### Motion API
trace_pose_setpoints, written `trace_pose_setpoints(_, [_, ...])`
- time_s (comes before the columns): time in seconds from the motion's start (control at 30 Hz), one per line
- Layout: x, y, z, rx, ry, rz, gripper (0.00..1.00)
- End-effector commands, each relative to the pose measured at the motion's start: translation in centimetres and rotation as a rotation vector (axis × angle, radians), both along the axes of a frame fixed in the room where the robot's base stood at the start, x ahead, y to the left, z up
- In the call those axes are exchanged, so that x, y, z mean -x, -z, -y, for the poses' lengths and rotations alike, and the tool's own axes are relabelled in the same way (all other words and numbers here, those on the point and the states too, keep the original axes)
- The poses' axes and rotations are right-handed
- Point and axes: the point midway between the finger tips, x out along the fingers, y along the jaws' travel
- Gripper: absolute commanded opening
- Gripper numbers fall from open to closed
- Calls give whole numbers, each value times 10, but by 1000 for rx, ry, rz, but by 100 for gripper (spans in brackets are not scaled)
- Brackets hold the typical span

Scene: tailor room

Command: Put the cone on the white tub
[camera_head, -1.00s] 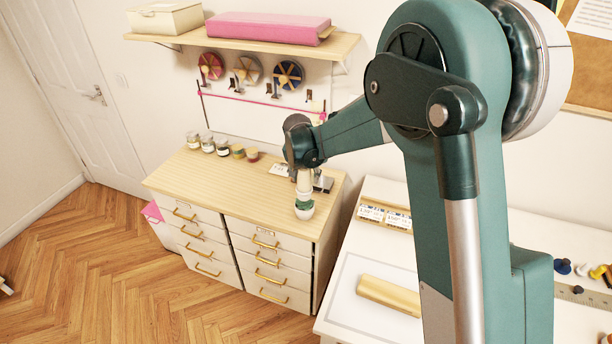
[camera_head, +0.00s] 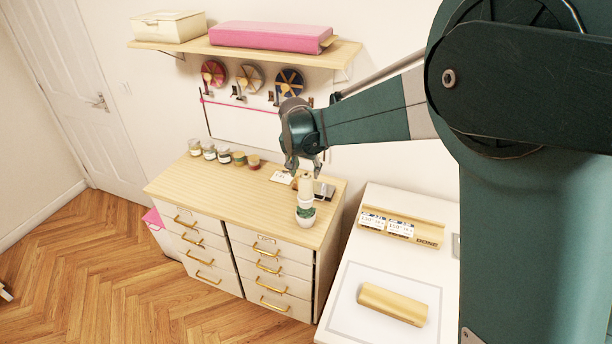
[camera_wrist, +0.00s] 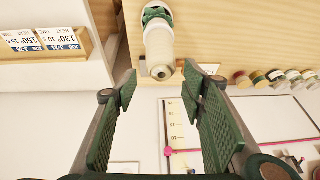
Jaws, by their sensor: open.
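The cone (camera_head: 306,186) is cream and stands upright with its narrow end up, near the front right corner of the wooden cabinet top. Below it are a green band (camera_head: 305,211) and the small white tub (camera_head: 306,222); the cone appears to rest on the tub. In the wrist view the cone (camera_wrist: 160,48) points its tip toward my gripper, with the green band above it at the picture's top edge. My gripper (camera_head: 306,172) is open and empty, just above and behind the cone's tip. The jaws (camera_wrist: 161,85) show apart in the wrist view, with nothing between them.
Several small jars (camera_head: 223,155) line the back of the cabinet top (camera_head: 215,183). A dark metal item (camera_head: 324,190) and a small card (camera_head: 283,177) lie close behind the cone. A white table (camera_head: 355,258) with a wooden block (camera_head: 392,304) is at right. The cabinet's front middle is clear.

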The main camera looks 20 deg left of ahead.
Motion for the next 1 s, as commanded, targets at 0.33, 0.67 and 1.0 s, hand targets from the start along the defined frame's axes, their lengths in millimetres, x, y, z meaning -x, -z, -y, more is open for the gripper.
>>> trace_pose_setpoints(0.33, [9, -21, 1, 0, 0, 0, 41])
trace_pose_setpoints(0.67, [9, -22, 1, 0, 0, 0, 41])
trace_pose_setpoints(1.0, [9, -22, 1, 0, 0, 0, 41])
